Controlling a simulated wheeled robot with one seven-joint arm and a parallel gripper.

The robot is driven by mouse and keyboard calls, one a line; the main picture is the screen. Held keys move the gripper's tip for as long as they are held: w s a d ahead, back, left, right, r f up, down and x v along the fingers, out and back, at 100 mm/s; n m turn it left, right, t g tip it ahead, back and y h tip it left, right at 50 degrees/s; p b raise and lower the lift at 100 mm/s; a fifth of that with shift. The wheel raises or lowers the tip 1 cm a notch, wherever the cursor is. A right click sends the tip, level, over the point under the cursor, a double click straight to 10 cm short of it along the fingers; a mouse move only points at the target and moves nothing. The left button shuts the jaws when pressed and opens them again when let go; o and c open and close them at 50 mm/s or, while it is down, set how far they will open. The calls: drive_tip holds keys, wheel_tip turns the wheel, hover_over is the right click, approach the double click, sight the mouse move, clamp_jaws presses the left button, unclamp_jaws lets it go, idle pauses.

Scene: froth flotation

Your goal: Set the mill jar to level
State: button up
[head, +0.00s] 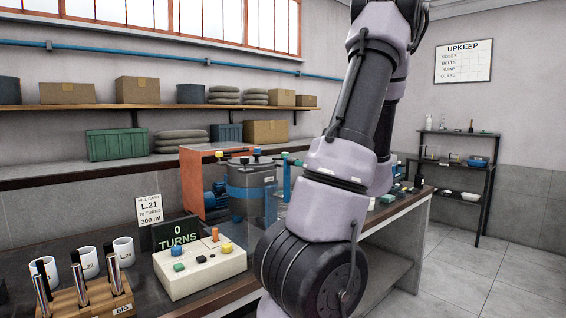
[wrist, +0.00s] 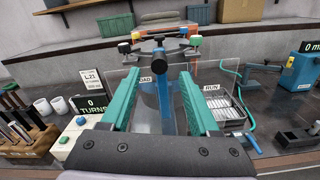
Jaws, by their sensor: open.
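A grey drum with a blue band (head: 250,172), which looks like the mill jar, stands upright on the bench in the head view, left of my arm. I cannot tell its exact tilt. In the wrist view a dark crossbar with coloured knobs (wrist: 158,40) sits above a blue upright (wrist: 163,95). My gripper (wrist: 155,75) is open, with one teal finger to each side of that upright; nothing is clamped. A LOAD label shows between the fingers and a RUN label to the right. My arm hides part of the bench in the head view.
A control box with coloured buttons (head: 200,270) and a sign reading 0 TURNS (head: 178,230) stand left. White cups (head: 88,261) and a wooden tube rack (head: 92,298) are at front left. In the wrist view a wire-filled tray (wrist: 224,108) and blue device (wrist: 300,72) stand right.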

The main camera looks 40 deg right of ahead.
sight(287, 161)
drive_tip(key=w, duration=1)
drive_tip(key=shift+w+a, duration=0.15)
drive_tip(key=shift+a, duration=0.25)
clamp_jaws()
idle(0.9)
